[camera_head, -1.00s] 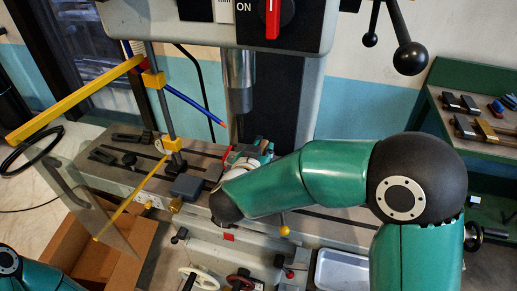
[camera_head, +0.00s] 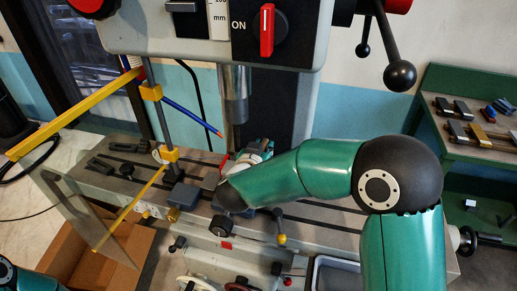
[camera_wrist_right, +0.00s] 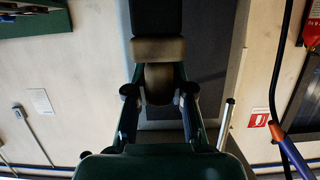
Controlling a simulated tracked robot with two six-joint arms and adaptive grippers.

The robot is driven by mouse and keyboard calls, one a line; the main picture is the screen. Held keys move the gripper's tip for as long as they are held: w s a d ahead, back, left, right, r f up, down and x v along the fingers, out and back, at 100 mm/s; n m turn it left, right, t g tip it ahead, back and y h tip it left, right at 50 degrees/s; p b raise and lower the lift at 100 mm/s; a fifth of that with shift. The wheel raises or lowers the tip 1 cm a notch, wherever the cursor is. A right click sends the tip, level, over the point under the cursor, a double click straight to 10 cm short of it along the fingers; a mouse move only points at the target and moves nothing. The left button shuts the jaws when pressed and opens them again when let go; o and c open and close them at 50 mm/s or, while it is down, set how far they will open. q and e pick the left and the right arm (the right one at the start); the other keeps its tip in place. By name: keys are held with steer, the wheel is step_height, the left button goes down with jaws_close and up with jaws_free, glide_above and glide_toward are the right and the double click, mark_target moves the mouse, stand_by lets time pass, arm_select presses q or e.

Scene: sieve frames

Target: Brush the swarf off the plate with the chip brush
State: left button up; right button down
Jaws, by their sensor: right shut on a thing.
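My right gripper (camera_wrist_right: 158,92) is shut on a brown handle-like part in the right wrist view. A tan band and a wide dark end lie beyond it, so it looks like the chip brush (camera_wrist_right: 158,48). In the head view my right gripper (camera_head: 252,153) is over the drill press table (camera_head: 325,217), below the spindle (camera_head: 233,95), partly hidden by its own wrist. I cannot make out the plate or any swarf; my right arm covers part of that area. My left gripper is outside the view; only part of the left arm shows at the lower left.
A yellow-framed clear guard (camera_head: 75,210) stands at the left, with a post (camera_head: 160,115) beside it. A blue hose with an orange tip (camera_head: 192,116) points toward the work area. Clamps lie on the table's left. A green bench (camera_head: 470,80) with blocks stands at the right.

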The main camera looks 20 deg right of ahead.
steer(key=shift+s+a, duration=0.1)
steer(key=shift+s+a, duration=0.6)
steer(key=shift+s, duration=0.3)
steer(key=shift+s+a, duration=0.55)
steer(key=shift+s, duration=0.3)
steer(key=shift+s+a, duration=0.1)
steer(key=p+v, duration=0.3)
steer(key=v, duration=0.5)
steer(key=shift+r, duration=0.1)
